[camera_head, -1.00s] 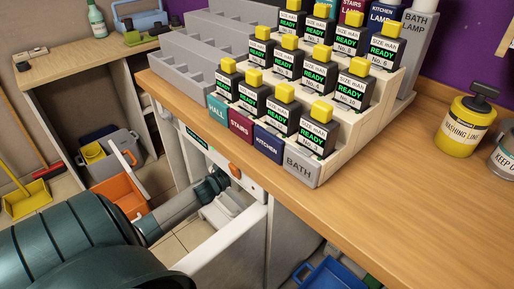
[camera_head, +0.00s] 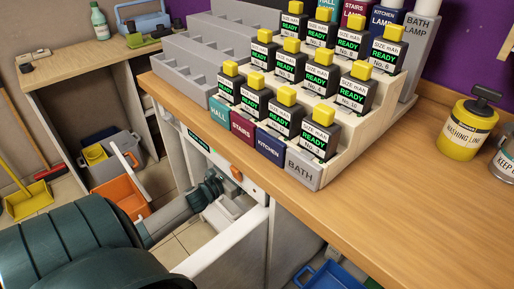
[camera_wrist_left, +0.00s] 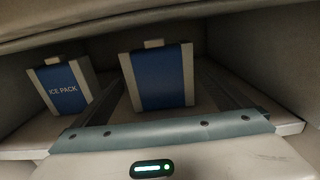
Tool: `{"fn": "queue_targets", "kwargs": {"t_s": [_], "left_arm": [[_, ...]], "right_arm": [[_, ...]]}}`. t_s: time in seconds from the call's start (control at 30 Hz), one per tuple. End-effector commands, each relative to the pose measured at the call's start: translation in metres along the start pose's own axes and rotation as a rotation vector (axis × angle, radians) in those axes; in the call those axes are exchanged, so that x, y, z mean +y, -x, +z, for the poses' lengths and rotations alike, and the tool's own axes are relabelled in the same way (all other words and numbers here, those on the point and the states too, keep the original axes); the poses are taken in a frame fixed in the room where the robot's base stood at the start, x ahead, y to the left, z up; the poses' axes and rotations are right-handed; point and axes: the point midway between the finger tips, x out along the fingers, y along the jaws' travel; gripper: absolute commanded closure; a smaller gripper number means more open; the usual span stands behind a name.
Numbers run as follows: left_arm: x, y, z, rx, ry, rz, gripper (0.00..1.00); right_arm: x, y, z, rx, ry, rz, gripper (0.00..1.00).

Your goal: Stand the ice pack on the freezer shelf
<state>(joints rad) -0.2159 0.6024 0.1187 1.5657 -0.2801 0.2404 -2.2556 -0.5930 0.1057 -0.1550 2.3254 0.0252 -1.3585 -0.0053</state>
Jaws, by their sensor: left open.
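In the left wrist view, a blue and pale grey ice pack (camera_wrist_left: 163,80) stands upright straight ahead, with a small tab on top. It is between the two dark fingers of my left gripper (camera_wrist_left: 165,72), which are open with a gap on each side. Its base looks to be on the pale freezer shelf (camera_wrist_left: 22,146), though the exact contact is hard to see. A second pack (camera_wrist_left: 64,88), lettered ICE PACK, stands to the left, slightly tilted in the picture. In the head view my left arm reaches under the counter, and the fingers and packs are hidden. My right gripper is out of view.
The freezer walls (camera_wrist_left: 273,60) and low ceiling (camera_wrist_left: 120,18) close in around the packs. In the head view a wooden counter (camera_head: 400,190) with racks of black READY boxes (camera_head: 285,118) lies above my arm. A white open door or panel edge (camera_head: 225,243) is beside my forearm.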

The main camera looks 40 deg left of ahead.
Motion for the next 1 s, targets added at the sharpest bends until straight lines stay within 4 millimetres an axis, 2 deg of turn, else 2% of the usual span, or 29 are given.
{"fn": "queue_targets", "kwargs": {"t_s": [0.3, 0.5, 0.7, 1.0], "left_arm": [[0.000, 0.053, -0.001, 0.002, 0.001, 0.001, 0.03], [0.000, 0.078, -0.001, 0.000, 0.002, 0.001, 0.03], [0.000, 0.087, 0.000, -0.001, 0.000, 0.001, 0.03], [0.000, 0.087, 0.000, -0.001, 0.000, 0.001, 0.03]], "right_arm": [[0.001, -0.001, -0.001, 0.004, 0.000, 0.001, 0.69], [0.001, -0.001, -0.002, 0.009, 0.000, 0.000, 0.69], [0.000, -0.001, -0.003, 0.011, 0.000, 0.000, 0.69], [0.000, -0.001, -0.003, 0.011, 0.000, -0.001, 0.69]]}}
